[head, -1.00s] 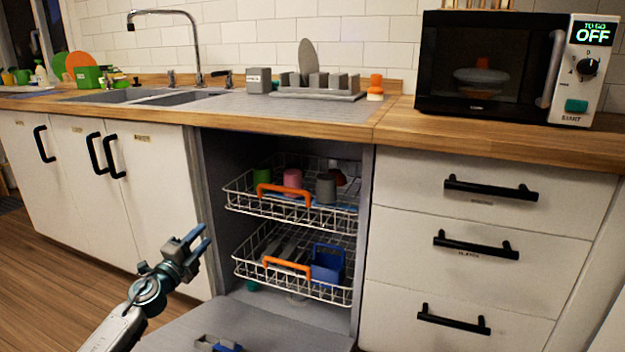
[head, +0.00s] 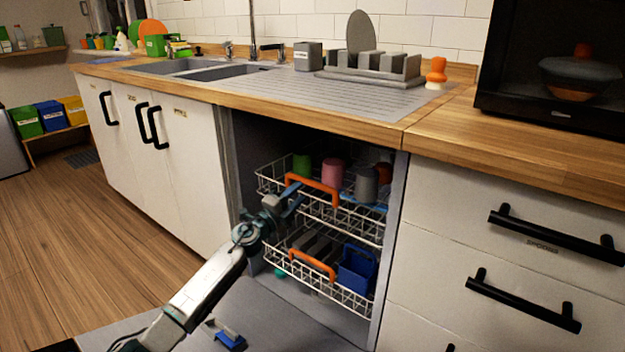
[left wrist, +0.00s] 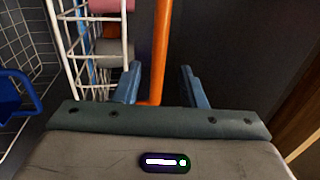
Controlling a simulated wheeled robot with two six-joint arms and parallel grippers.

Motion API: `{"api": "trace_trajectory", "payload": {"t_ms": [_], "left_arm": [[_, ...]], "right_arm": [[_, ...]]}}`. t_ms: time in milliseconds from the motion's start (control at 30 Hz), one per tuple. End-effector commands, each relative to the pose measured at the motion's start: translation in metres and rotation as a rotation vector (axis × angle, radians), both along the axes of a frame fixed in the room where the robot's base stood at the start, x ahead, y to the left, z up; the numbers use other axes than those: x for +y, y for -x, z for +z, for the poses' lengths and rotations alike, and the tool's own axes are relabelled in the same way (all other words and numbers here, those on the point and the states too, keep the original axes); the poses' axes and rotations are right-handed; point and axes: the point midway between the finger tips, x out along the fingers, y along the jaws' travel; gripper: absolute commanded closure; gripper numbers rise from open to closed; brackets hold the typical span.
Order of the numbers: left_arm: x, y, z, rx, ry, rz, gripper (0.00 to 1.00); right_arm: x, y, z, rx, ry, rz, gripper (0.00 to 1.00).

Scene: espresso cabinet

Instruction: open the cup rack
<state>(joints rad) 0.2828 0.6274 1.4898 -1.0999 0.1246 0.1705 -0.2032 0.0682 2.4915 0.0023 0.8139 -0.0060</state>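The cup rack (head: 345,222) is the upper white wire rack inside the open dishwasher. It holds green, pink and grey cups and has an orange handle (head: 322,190) along its front. My left gripper (head: 291,196) is at the left end of this handle. In the left wrist view, the two blue fingers (left wrist: 160,85) are apart, and the orange handle (left wrist: 161,45) runs between them, closer to the left finger. I cannot tell whether it touches either finger. My right gripper is in neither view.
The lower rack (head: 322,280) has its own orange handle and a blue basket (head: 357,268). The lowered door (head: 280,318) lies in front. The wooden counter edge (head: 310,122) is above the opening. Drawers with black handles (head: 550,235) stand to the right.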

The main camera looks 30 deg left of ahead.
Motion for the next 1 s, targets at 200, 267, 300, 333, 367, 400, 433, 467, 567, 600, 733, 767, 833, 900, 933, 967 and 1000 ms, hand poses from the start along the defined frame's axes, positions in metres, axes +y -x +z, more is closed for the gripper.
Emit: {"api": "trace_trajectory", "payload": {"t_ms": [200,267,300,333,367,400,433,467,567,600,733,767,833,900,933,967,1000], "left_arm": [[-0.003,-0.037,0.008,-0.001,0.002,0.0,0.62],[-0.004,-0.045,0.008,-0.001,0.002,0.0,0.62],[-0.004,-0.049,0.008,-0.001,0.001,0.0,0.62],[-0.005,-0.052,0.009,-0.001,0.002,0.0,0.62],[-0.005,-0.055,0.01,-0.001,0.001,0.0,0.62],[-0.005,-0.058,0.01,0.0,0.0,0.0,0.62],[-0.005,-0.06,0.011,0.0,0.0,0.0,0.62],[-0.005,-0.062,0.011,0.0,0.0,-0.001,0.62],[-0.006,-0.065,0.012,0.001,0.001,-0.001,0.62],[-0.006,-0.066,0.012,0.001,0.001,-0.001,0.62],[-0.006,-0.066,0.012,0.001,0.001,-0.001,0.62],[-0.006,-0.066,0.012,0.001,0.001,-0.001,0.62],[-0.006,-0.066,0.012,0.001,0.0,-0.001,0.62],[-0.006,-0.066,0.012,0.001,0.0,-0.001,0.72],[-0.006,-0.066,0.012,0.001,0.0,-0.001,0.78],[-0.006,-0.066,0.012,0.001,0.0,-0.001,0.84],[-0.006,-0.066,0.012,0.001,0.0,-0.001,0.92]], "right_arm": [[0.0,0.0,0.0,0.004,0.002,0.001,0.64],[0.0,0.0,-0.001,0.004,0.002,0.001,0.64],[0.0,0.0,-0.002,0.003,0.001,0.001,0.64],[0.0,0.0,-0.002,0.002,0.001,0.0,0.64],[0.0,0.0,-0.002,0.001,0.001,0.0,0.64],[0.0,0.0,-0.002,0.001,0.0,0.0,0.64],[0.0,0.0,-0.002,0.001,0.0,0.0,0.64],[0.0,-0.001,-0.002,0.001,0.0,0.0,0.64],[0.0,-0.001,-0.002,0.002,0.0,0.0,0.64],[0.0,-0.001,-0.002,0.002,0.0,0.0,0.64],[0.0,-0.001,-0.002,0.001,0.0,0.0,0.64],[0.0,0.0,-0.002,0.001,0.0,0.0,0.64],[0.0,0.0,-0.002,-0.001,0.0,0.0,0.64],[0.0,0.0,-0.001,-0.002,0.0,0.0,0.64],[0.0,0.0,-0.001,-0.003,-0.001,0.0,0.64],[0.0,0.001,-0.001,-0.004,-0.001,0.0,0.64],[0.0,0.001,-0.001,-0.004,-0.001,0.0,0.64]]}}
